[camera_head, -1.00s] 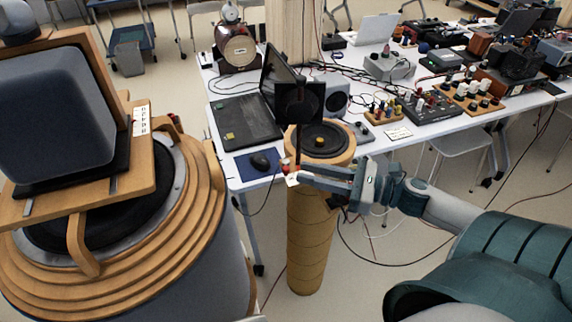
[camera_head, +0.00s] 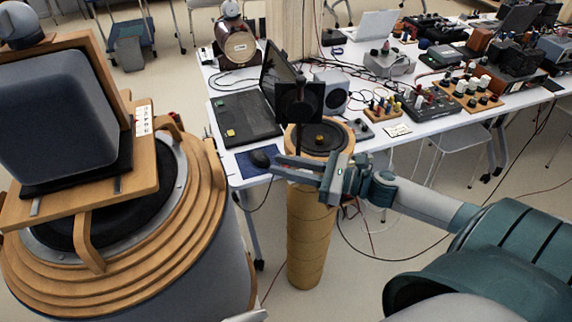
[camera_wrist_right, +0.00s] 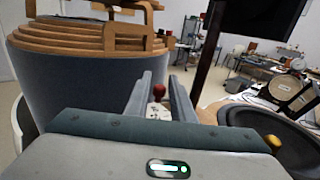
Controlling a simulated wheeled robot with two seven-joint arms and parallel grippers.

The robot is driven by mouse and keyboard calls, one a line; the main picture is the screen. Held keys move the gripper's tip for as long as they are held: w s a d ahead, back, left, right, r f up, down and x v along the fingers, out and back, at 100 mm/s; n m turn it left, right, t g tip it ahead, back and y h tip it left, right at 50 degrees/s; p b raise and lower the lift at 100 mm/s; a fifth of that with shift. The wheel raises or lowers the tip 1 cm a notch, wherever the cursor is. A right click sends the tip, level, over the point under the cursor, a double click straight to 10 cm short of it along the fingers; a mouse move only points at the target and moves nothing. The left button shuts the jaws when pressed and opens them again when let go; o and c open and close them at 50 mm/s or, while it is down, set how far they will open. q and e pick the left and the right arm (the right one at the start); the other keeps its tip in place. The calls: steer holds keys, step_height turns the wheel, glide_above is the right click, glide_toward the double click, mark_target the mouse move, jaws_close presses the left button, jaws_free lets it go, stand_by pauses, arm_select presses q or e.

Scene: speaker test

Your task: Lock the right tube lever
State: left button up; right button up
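A tall brown tube (camera_head: 308,245) with a speaker (camera_head: 318,140) on top stands at the centre of the head view. The speaker also shows at the right of the wrist view (camera_wrist_right: 272,128). A red ball knob (camera_wrist_right: 159,91) with a white piece below it, likely the tube's lever, shows between my right fingers in the wrist view. In the head view my right gripper (camera_head: 278,167) hides it. The fingers are open, pointing left across the tube's near side. I cannot tell whether they touch the knob. My left gripper is not clearly seen.
A large drum with stepped wooden rings (camera_head: 190,245) and a framed grey box (camera_head: 55,115) fills the left. A black panel on a post (camera_head: 299,103) stands by the tube. Behind are a laptop (camera_head: 245,118) and a cluttered white table (camera_head: 380,147).

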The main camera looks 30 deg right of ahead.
steer(key=shift+c, duration=0.2)
jaws_close()
